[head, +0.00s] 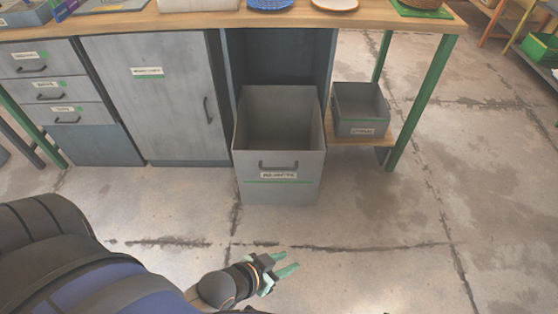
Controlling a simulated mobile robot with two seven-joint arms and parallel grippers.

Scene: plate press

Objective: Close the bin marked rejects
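The grey bin (280,187) is pulled out from its dark bay under the workbench and stands open at the top. Its front has a dark handle (278,166), a white label that seems to read "rejects", and a green stripe. The inside that shows looks empty. My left gripper (284,263) is low in the head view, in front of the bin and apart from it. Its two green fingers are spread with nothing between them. My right gripper is not in view.
A cabinet door (155,95) and labelled drawers (50,88) stand left of the bin. A smaller grey box (361,108) sits on a low shelf to the right, beside a green table leg (420,105). The concrete floor (370,220) in front is clear.

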